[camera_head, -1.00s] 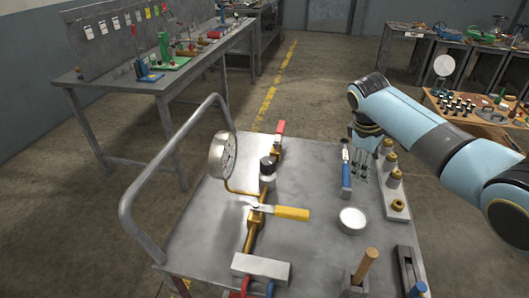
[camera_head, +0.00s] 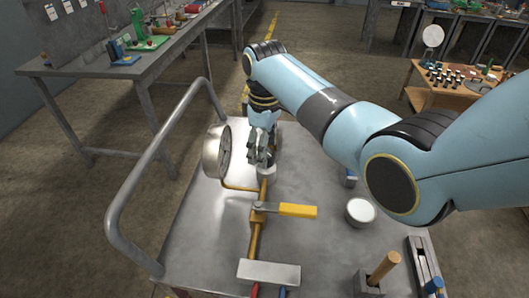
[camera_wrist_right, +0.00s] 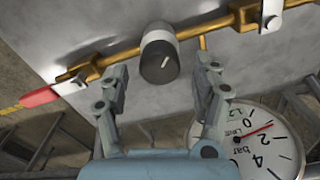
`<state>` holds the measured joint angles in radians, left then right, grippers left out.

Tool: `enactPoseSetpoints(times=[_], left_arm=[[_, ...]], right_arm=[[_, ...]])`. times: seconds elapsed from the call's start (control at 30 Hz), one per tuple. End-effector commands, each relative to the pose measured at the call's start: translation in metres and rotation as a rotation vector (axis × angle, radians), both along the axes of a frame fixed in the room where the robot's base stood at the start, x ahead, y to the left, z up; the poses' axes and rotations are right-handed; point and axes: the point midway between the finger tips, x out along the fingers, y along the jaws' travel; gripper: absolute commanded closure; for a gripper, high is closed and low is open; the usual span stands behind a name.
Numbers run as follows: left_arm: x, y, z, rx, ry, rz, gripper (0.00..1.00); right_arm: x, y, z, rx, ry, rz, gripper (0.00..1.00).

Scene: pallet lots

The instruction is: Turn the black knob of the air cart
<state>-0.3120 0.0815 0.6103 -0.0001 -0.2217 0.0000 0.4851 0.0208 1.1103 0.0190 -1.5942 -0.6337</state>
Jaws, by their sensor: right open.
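The black knob (camera_wrist_right: 159,66) of the air cart shows in the right wrist view, with a white line on its face and a pale collar behind it. It sits on the brass pipe (camera_wrist_right: 205,27). My right gripper (camera_wrist_right: 160,83) is open, with one finger on each side of the knob and gaps between. In the head view my right gripper (camera_head: 262,154) is over the knob's place on the cart (camera_head: 310,190) and hides most of it. My left gripper is not in view.
A pressure gauge (camera_head: 216,152) stands close left of my right gripper. A yellow-handled valve (camera_head: 297,211) and a red lever (camera_wrist_right: 40,96) are on the same pipe. A white round tin (camera_head: 361,212) and a wooden-handled tool (camera_head: 383,268) are right. The cart's rail (camera_head: 150,160) runs along the left.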

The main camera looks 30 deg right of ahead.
Motion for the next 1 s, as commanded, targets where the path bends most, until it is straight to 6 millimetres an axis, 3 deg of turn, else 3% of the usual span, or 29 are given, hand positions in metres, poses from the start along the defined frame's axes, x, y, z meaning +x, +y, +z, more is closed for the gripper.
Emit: enactPoseSetpoints(times=[0.2,0.47,0.9,1.0], left_arm=[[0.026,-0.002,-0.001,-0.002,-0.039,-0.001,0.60],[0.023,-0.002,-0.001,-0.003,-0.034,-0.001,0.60],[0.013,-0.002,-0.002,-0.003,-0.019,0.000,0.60],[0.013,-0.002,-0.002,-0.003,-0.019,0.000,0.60]], right_arm=[[0.000,0.000,-0.020,0.000,0.000,0.000,0.35],[0.000,0.000,-0.021,0.000,-0.001,0.000,0.35],[0.000,0.000,-0.021,0.000,-0.001,-0.001,0.90],[0.000,0.000,-0.021,0.000,-0.001,-0.002,0.91]])
